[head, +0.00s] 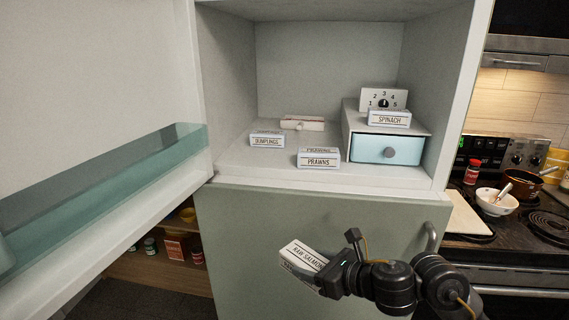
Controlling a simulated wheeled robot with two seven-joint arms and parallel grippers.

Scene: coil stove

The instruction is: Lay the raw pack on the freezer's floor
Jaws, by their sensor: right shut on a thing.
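My right gripper (333,270) is shut on a white pack labelled "RAW SALMON" (300,258). It holds the pack tilted, in front of the closed lower door and below the level of the freezer floor. The freezer (232,168) is open above, its floor pale grey. My left gripper is not in view.
The freezer door (100,90) stands open at the left, with a teal shelf bin (110,185). At the freezer's right are a blue drawer (386,148), a "SPINACH" box (389,118) and a numbered dial (383,99). Bare floor shows at the front left. A stove (540,222) stands right.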

